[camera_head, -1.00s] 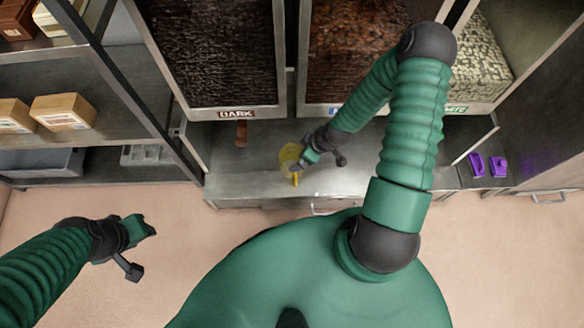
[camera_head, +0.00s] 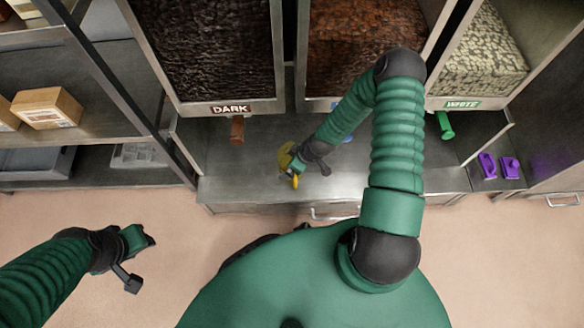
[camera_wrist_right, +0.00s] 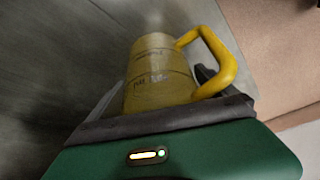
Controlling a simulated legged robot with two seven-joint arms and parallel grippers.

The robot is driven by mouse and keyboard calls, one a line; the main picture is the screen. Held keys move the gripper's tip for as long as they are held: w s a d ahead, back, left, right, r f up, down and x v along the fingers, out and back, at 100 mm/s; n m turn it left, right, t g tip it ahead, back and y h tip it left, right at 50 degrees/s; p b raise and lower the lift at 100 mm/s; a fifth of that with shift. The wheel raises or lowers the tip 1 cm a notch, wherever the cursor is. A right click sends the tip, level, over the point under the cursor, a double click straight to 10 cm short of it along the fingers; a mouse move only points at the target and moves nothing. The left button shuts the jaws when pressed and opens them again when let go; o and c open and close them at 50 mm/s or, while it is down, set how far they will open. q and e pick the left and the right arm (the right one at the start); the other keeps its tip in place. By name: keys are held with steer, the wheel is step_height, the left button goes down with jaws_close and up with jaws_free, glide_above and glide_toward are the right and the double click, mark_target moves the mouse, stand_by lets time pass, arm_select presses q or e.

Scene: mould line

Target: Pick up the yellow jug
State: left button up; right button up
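The yellow jug (camera_head: 286,157) is at the front part of the steel counter (camera_head: 235,185), below the dispensers, partly covered by my right gripper. In the right wrist view the jug (camera_wrist_right: 160,75) is see-through yellow with markings and a solid yellow handle on its right side. My right gripper (camera_head: 294,166) is at the jug. A dark fingertip shows by the handle loop in the wrist view; the other finger is hidden, so its grip is unclear. I cannot tell whether the jug touches the counter. My left gripper (camera_head: 145,238) is away over the floor at the left, its opening unclear.
Dispensers labelled DARK (camera_head: 231,109) and WHITE (camera_head: 462,104) flank a middle one above the counter. A brown handle (camera_head: 237,130) and a green handle (camera_head: 445,125) hang below. Shelves with boxes (camera_head: 46,107) stand left. Purple items (camera_head: 488,165) lie right.

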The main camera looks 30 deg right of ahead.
steer(key=c, duration=1.1)
steer(key=shift+c, duration=0.2)
steer(key=shift+r, duration=0.1)
